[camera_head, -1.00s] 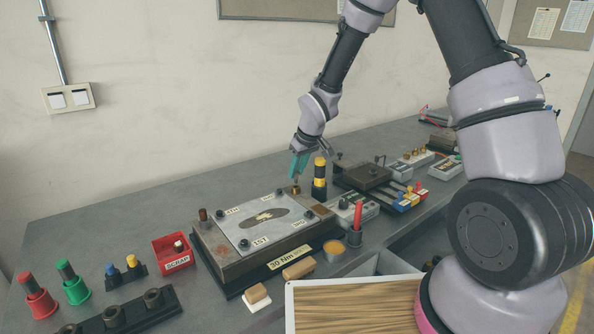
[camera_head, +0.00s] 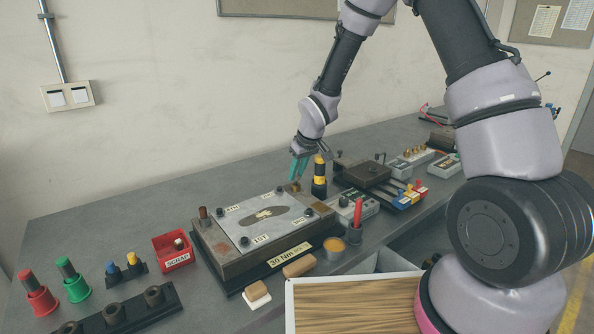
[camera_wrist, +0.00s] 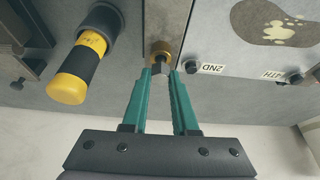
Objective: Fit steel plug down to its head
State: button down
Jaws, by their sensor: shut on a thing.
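My gripper (camera_head: 298,172) points down over the back corner of the fixture block (camera_head: 207,248). In the wrist view its teal fingers (camera_wrist: 161,75) are shut on a small dark steel plug (camera_wrist: 158,68), mostly hidden between the tips. The plug's end is at the brass bush (camera_wrist: 159,49) set in the block. The bush also shows in the head view (camera_head: 295,188), just under the fingertips. How far the plug sits inside the bush cannot be told.
A black and yellow tool (camera_head: 319,175) stands close to the right of my gripper. A plate (camera_head: 240,212) with marked bolt positions lies on the block. A red scrap bin (camera_head: 172,252) stands left, and a clamp fixture (camera_head: 362,172) stands right.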

jog(key=shift+f, duration=0.75)
jog(key=c, duration=0.6)
grip_release()
jog(key=v, duration=1)
jog(key=shift+r, duration=0.35)
jog(key=shift+s+d, duration=0.1)
jog(key=shift+d, duration=0.05)
